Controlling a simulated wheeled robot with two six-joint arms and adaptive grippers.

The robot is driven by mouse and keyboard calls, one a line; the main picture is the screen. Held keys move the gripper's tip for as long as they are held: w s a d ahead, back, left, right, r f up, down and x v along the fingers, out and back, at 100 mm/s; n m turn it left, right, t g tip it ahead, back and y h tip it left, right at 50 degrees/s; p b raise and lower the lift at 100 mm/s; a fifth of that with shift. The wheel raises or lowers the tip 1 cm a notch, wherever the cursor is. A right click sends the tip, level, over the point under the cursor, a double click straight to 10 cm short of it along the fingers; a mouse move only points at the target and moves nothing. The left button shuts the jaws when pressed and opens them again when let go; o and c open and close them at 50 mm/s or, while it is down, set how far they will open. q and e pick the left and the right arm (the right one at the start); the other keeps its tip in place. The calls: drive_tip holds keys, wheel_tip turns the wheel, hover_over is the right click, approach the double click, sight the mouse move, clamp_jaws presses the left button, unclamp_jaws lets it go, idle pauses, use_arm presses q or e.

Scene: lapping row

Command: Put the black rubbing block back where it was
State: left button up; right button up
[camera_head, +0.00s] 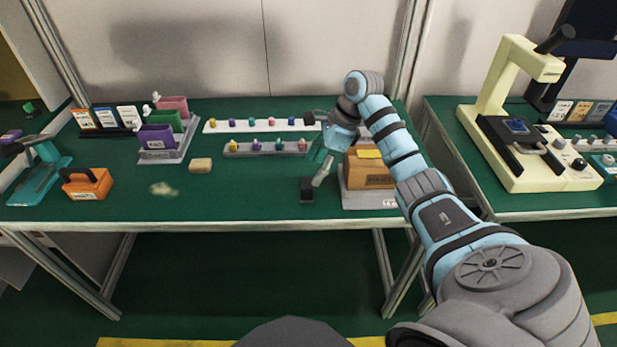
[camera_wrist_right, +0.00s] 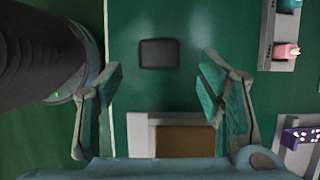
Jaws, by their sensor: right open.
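The black rubbing block (camera_head: 307,189) lies on the green table top near its front edge, left of the wooden box. It also shows in the right wrist view as a dark rounded rectangle (camera_wrist_right: 159,53), beyond the fingertips and roughly between them. My right gripper (camera_head: 322,168) is above the table, just up and right of the block and apart from it. In the right wrist view its two teal fingers (camera_wrist_right: 160,85) are spread wide with nothing between them. My left gripper is not in view.
A wooden box (camera_head: 371,172) on a grey tray (camera_head: 372,200) stands right of the block. Two racks (camera_head: 262,126) (camera_head: 266,148) of coloured pegs lie behind. A tan block (camera_head: 200,165), an orange tool (camera_head: 88,184) and coloured bins (camera_head: 156,137) are to the left. Table between is clear.

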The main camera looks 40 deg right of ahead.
drive_tip(key=v, duration=0.5)
drive_tip(key=shift+s+d+r+p, duration=0.1)
drive_tip(key=shift+r+p, duration=0.2)
drive_tip(key=shift+r, duration=0.05)
